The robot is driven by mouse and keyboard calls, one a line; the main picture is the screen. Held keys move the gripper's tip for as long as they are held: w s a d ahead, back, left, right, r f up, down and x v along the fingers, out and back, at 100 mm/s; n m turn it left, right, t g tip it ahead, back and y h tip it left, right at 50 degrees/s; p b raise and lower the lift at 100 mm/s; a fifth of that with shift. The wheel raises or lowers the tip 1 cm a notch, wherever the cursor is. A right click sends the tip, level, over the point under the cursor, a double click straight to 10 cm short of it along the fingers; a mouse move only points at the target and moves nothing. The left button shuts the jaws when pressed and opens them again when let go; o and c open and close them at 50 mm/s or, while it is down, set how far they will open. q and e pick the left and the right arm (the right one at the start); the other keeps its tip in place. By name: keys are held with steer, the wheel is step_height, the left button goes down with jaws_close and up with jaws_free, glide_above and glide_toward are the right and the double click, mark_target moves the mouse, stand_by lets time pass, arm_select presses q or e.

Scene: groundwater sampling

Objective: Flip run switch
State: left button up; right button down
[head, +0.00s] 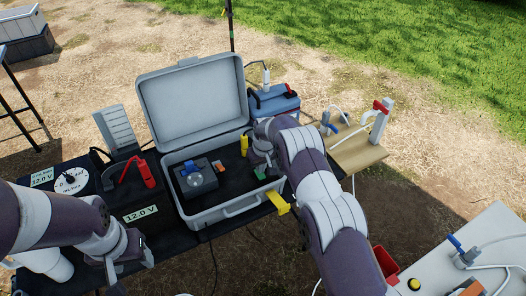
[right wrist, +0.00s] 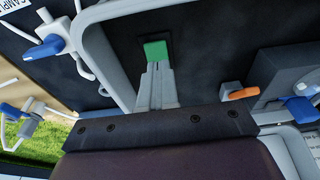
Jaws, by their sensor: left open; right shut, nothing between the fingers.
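An open grey case (head: 222,212) holds a dark panel with a grey control box (head: 197,180). A blue part (head: 190,167) sits on the box, and a small orange lever (head: 220,168) is beside it; the lever also shows in the right wrist view (right wrist: 242,93). A green piece (right wrist: 156,50) lies at the tips of my right gripper (right wrist: 157,68); I cannot tell whether they touch. No label tells which part is the run switch. My right gripper (head: 262,168) is shut and empty over the case's right side. My left gripper (head: 118,276) is open and empty at lower left.
A battery box (head: 138,214) with a red clamp (head: 148,172) stands left of the case. A blue box (head: 272,105) and a wooden stand (head: 358,153) with a red-handled valve are behind my right arm. A white table (head: 440,270) is at lower right.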

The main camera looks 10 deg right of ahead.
step_height(320, 180, up, 10)
steer(key=s+b, duration=0.2)
steer(key=b, duration=0.5)
glide_toward(262, 178)
steer(key=w+f, duration=0.1)
steer(key=f, duration=0.1)
steer(key=w+f, duration=0.1)
steer(key=f, duration=0.1)
steer(key=w+a+f, duration=0.1)
steer(key=w+f, duration=0.1)
stand_by(0.5)
steer(key=shift+f, duration=0.15)
